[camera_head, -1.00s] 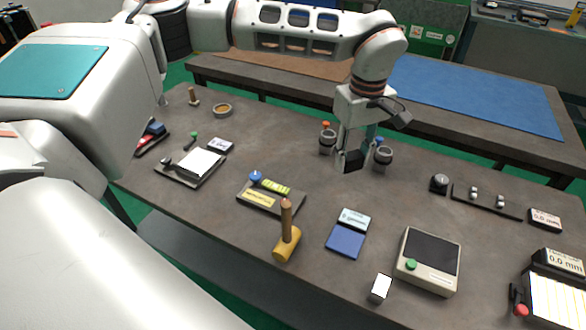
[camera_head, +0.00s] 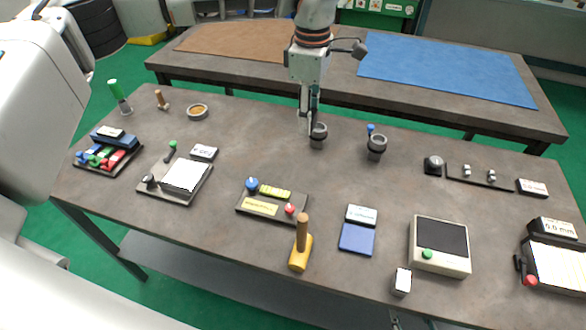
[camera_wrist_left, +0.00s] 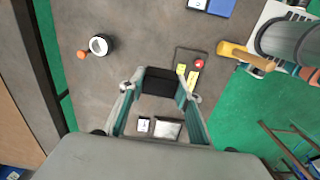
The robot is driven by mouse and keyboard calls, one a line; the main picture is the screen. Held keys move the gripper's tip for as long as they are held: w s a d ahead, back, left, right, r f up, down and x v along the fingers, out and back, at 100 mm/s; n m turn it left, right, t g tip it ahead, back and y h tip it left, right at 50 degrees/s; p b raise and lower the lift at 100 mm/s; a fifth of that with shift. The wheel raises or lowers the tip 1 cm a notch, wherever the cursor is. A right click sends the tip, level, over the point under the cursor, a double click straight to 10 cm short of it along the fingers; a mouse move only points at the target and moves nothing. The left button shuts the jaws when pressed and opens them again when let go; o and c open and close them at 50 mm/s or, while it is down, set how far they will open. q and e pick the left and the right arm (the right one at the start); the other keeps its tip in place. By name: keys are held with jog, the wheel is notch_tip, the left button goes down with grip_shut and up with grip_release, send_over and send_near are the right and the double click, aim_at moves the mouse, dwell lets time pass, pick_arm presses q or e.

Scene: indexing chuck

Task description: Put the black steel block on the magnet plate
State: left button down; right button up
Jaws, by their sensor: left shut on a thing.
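My left gripper (camera_head: 308,125) is raised above the far middle of the table. It is shut on the black steel block (camera_wrist_left: 162,82), which shows between its fingertips in the left wrist view. The block is hard to make out against the fingers in the head view. A pale square plate (camera_head: 186,175) on a dark base, with a knob at its left corner, lies left on the table; I take it for the magnet plate, but its label is unreadable. It also shows below the block in the left wrist view (camera_wrist_left: 168,131), apart from it. My right gripper is not in view.
A base with blue and red knobs (camera_head: 270,204), a yellow-headed mallet (camera_head: 301,252) and a blue pad (camera_head: 357,239) lie nearer. A grey box (camera_head: 440,263) stands right. The table between the cups and pale plate is clear.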

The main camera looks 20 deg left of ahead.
aim_at(304, 182)
pick_arm(q)
jog(key=shift+a, duration=0.1)
jog(key=shift+f, duration=0.15)
notch_tip(304, 182, down, 20)
jog(key=shift+w+r+p, duration=0.1)
jog(key=shift+r+p, duration=0.15)
jog(key=shift+p, duration=0.45)
jog(key=shift+f, duration=0.1)
jog(key=c, duration=1.7)
grip_release()
jog(key=shift+f, duration=0.1)
jog(key=shift+o, duration=1.3)
